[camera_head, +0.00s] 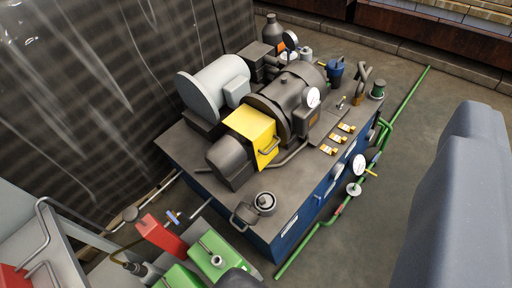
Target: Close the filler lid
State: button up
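A round filler neck (265,202) with a pale metal rim stands on the near corner of the machine's grey top plate. A dark, flat lid-like piece (243,216) sits just to its left, tilted and beside the neck rather than over it. This looks like the filler lid standing open, but it is small here and I cannot make out the hinge. No gripper fingers show, so I cannot see whether my gripper is open or shut. A large smooth blue-grey shape at the right edge is probably part of my own arm.
The blue tank (290,241) carries a yellow guard (252,135), motors and gauges. Green pipe (313,236) runs along its right side. Green boxes (212,256) and a red block (161,236) stand at the lower left. A dark sheet wall (90,100) is behind left. Floor at right is clear.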

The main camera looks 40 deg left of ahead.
aim_at(249, 214)
jog(key=z, duration=0.05)
jog(key=k, duration=0.7)
jog(key=u, duration=0.65)
jog(key=k, duration=0.9)
jog(key=z, duration=0.15)
jog(key=i, duration=1.35)
jog(key=z, duration=0.05)
